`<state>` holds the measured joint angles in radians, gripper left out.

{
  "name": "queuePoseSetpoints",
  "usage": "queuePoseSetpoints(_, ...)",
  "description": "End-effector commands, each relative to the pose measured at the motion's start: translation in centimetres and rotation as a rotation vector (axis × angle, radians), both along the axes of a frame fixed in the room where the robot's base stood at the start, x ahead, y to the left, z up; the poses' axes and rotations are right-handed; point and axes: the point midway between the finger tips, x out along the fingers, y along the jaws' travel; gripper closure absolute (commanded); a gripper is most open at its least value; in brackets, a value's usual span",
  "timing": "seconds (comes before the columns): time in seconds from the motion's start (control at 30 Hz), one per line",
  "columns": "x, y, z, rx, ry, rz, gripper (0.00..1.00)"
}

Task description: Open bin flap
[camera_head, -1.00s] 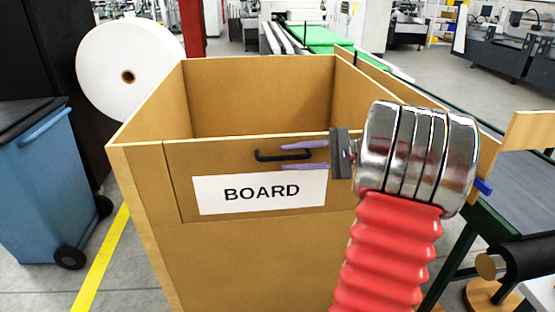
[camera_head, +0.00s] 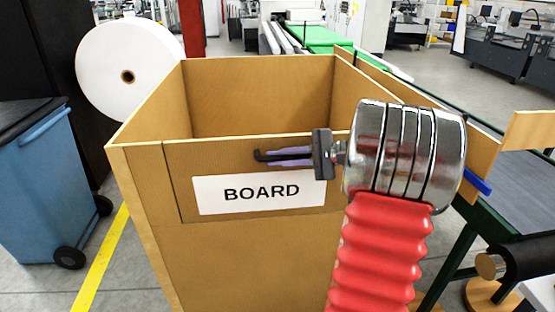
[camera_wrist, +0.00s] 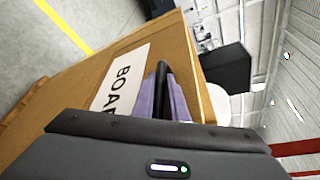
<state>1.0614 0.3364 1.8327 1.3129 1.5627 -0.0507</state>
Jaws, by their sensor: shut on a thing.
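The wooden bin (camera_head: 200,250) stands in the middle of the head view, open at the top. Its front flap (camera_head: 215,157) is upright and flush with the front wall. It bears a white label (camera_head: 260,192) reading BOARD and a black bar handle (camera_head: 259,156) above the label. My gripper (camera_head: 285,157) comes from the right, its purple fingers shut on the handle. In the wrist view the handle (camera_wrist: 162,85) lies between the purple fingers (camera_wrist: 162,97), beside the label (camera_wrist: 122,85). Part of the handle is hidden by the fingers.
A blue wheeled bin (camera_head: 45,190) stands at the left, near a yellow floor line (camera_head: 105,255). A big white roll (camera_head: 130,65) is behind it. A green-framed table (camera_head: 500,215) with a grey top is close on the right.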

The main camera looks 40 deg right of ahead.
Motion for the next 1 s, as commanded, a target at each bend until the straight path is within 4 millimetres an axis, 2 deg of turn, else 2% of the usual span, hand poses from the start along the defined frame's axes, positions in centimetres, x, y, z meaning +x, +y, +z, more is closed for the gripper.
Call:
queuePoseSetpoints(0.1,0.0,0.0,0.0,0.000,0.000,0.000,1.00)
queuePoseSetpoints(0.73,0.0,0.4,0.0,-0.002,-0.005,0.007,1.00)
queuePoseSetpoints(1.0,-0.3,2.0,-0.3,-0.025,-0.042,0.027,1.00)
